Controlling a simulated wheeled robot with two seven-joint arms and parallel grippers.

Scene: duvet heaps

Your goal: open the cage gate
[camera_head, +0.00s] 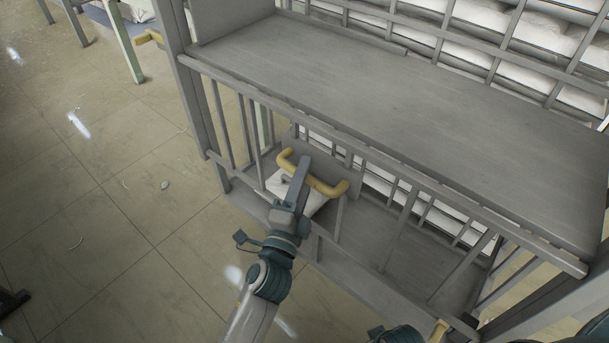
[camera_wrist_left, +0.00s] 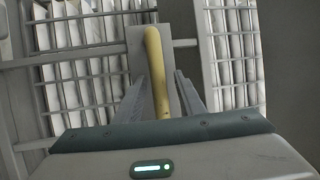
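The cage gate (camera_head: 407,230) is the barred grey front panel under a flat grey top, and it looks closed. A yellow bent handle (camera_head: 336,188) sits on a grey plate near its left part; it also shows in the left wrist view (camera_wrist_left: 155,70). My left gripper (camera_head: 303,165) is at this handle. Its two fingers stand on either side of the handle with a visible gap, so it looks open around it. Part of my right arm shows at the bottom right edge; its fingers cannot be made out, close to another yellow piece (camera_head: 438,332).
White stacked bedding (camera_head: 480,55) lies behind bars at the back. The flat grey top (camera_head: 390,90) is bare. A second yellow handle (camera_head: 149,38) is at the upper left. The tiled floor (camera_head: 110,200) on the left is mostly clear, with small scraps.

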